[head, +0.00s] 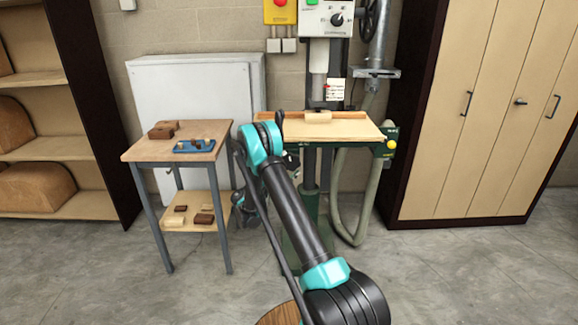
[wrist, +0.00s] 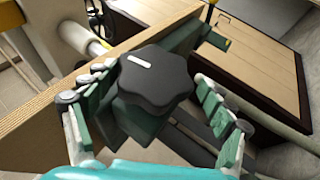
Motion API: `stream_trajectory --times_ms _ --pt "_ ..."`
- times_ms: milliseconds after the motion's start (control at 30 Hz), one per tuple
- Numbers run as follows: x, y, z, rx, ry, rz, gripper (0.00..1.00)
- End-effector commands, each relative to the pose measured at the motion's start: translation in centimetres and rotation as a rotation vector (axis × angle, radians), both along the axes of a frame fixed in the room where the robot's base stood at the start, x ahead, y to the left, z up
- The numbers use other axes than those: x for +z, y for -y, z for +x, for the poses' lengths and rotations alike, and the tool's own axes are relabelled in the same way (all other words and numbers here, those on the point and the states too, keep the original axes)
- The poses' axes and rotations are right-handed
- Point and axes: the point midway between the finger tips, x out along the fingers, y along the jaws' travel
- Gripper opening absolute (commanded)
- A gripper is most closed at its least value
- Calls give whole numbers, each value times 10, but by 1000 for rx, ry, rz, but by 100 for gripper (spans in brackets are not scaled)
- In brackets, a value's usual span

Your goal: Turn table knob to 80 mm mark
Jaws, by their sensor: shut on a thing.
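In the wrist view, the black lobed table knob (wrist: 158,82) sits between the fingers of my gripper (wrist: 150,88). A short white mark shows on the knob's face, near its upper-left edge. The green-padded fingers are closed around the knob from left and right. The knob is mounted on a dark green block beside the edge of the wooden machine table (wrist: 95,72). In the head view, the machine table (head: 350,131) stands on a green frame, and my arm hides the knob. No millimetre scale is readable in either view.
A side table (head: 140,152) with wooden blocks and a blue tray (head: 194,146) stands left of the machine. A cabinet (head: 480,110) stands at the right, and a shelf (head: 60,78) at the left. A grey hose (head: 342,220) hangs below the machine table. The floor in front is mostly clear.

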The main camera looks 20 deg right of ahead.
Motion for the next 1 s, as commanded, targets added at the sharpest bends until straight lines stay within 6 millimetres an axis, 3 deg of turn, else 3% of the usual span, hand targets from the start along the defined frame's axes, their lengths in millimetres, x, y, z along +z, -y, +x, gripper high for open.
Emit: stream_trajectory --times_ms 667,700,733,1000 --pt "-5 6 -4 -12 -13 -51 55" --pt "-5 6 -4 -12 -13 -51 86" --pt "-5 7 -4 -13 -12 -52 90" --pt "-3 5 -3 -9 -14 -54 92"
